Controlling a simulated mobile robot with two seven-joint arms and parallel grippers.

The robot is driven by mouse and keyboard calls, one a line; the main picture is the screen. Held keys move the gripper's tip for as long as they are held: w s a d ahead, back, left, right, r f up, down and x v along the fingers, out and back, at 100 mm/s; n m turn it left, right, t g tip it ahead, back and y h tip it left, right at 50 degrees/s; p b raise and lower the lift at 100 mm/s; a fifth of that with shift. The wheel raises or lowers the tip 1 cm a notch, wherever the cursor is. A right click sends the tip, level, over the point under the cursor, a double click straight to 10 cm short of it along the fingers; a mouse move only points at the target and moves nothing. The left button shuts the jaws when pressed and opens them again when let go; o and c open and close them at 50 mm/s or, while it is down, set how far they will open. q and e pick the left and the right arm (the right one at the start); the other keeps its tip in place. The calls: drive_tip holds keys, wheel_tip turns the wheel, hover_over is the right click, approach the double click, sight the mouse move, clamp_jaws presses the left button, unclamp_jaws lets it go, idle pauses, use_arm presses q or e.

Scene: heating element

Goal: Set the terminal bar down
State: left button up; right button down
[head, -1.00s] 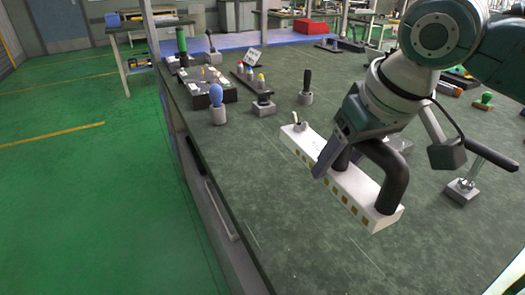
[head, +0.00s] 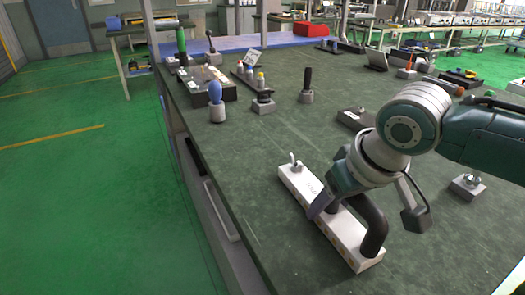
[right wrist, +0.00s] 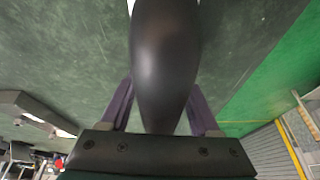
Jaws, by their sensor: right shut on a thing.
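The terminal bar (head: 297,184) is a long white bar with a black arched handle (head: 374,224). It lies level, low over the green worktop near its front left edge. I cannot tell whether its underside touches the worktop. My right gripper (head: 326,204) is shut on the handle from above. In the right wrist view the black handle (right wrist: 165,55) fills the middle, between the purple-grey fingers of my right gripper (right wrist: 160,108); most of the bar is hidden behind it there. My left gripper is not in view.
The green worktop (head: 265,145) is bare to the left of and behind the bar. A blue-topped tool (head: 216,100), a black-handled tool in a block (head: 306,86) and a dark fixture board (head: 207,82) stand farther back. A metal clamp base (head: 467,187) stands to the right.

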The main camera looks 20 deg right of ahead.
drive_tip(key=shift+c, duration=0.5)
unclamp_jaws()
drive_tip(key=shift+r, duration=0.3)
drive_tip(key=p+v, duration=0.4)
drive_tip(key=v, duration=0.7)
drive_tip(key=shift+s+r, duration=0.2)
drive_tip(key=shift+r, duration=0.05)
